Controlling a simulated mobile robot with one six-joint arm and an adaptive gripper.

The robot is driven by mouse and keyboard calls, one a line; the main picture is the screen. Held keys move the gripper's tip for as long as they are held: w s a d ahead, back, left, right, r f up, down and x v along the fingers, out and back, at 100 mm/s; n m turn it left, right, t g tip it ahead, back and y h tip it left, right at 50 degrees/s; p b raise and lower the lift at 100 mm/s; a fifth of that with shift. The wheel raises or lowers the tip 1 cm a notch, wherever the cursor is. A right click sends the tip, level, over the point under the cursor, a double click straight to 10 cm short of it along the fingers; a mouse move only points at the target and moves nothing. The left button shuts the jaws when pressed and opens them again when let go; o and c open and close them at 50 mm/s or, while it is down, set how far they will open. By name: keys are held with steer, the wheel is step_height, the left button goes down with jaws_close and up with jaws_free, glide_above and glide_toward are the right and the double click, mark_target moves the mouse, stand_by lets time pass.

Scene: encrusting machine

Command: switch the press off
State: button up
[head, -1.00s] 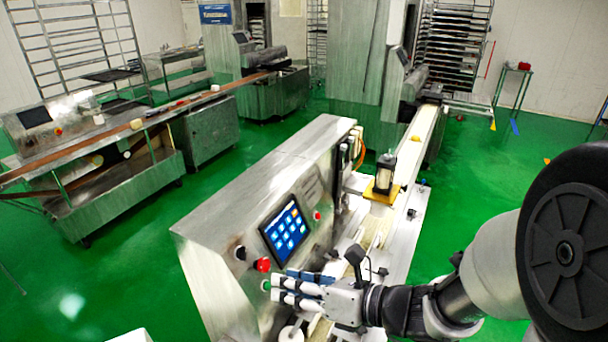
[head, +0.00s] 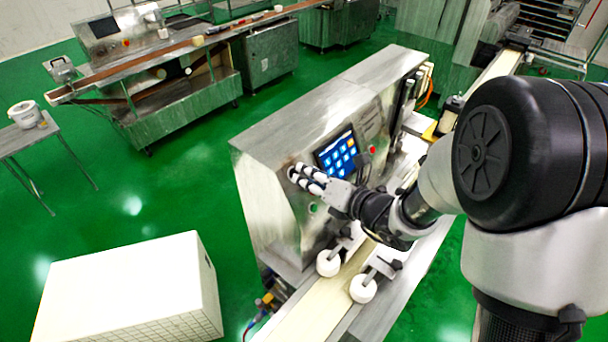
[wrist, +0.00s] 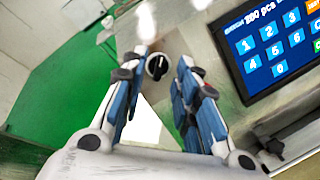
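The press is a steel machine (head: 290,125) with a lit blue touch screen (head: 342,152) on its slanted panel. A black rotary knob (wrist: 157,67) with a pale mark, upright in the wrist picture, sits on the panel left of the screen (wrist: 275,45). My gripper (wrist: 162,75) is open, its two blue-and-white fingers on either side of the knob with gaps showing. A green button (head: 312,208) shows below the fingers.
A small red button (head: 372,150) is right of the screen. A conveyor belt (head: 318,308) with white rollers (head: 328,263) runs below my arm. A white box (head: 130,290) stands on the green floor, front left. Another steel machine (head: 175,100) is behind.

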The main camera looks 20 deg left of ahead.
steer(key=shift+x, duration=1.3)
steer(key=shift+c, duration=0.3)
jaws_close()
